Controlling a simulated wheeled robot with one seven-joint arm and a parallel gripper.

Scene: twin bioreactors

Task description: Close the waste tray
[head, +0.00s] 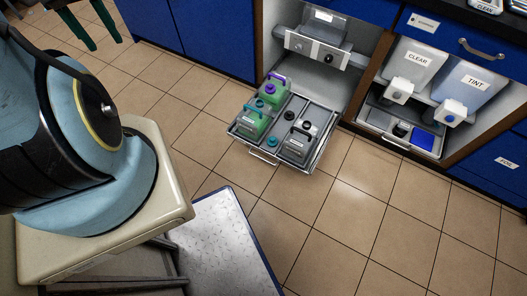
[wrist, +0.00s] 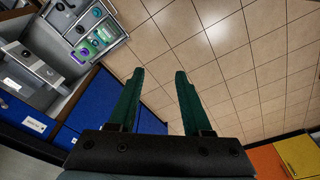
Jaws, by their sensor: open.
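The waste tray (head: 246,134) is a metal drawer pulled out over the floor from the open blue cabinet. It holds green bottles, one with a purple handle, and grey bottles. A wire handle (head: 263,156) is on its front edge. In the wrist view the tray (wrist: 122,37) is at the upper left, tilted in the picture. My gripper (wrist: 160,75) is open and empty, with dark green fingers pointing over bare floor, apart from the tray. In the head view the finger tips show at the upper left (head: 103,32), well away from the tray.
Right of the tray is another open bay with containers labelled CLEAR (head: 416,62) and TINT (head: 471,84). Blue cabinet doors (head: 215,35) stand to the left. A metal plate (head: 215,245) lies in front of me. The tiled floor around the tray is clear.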

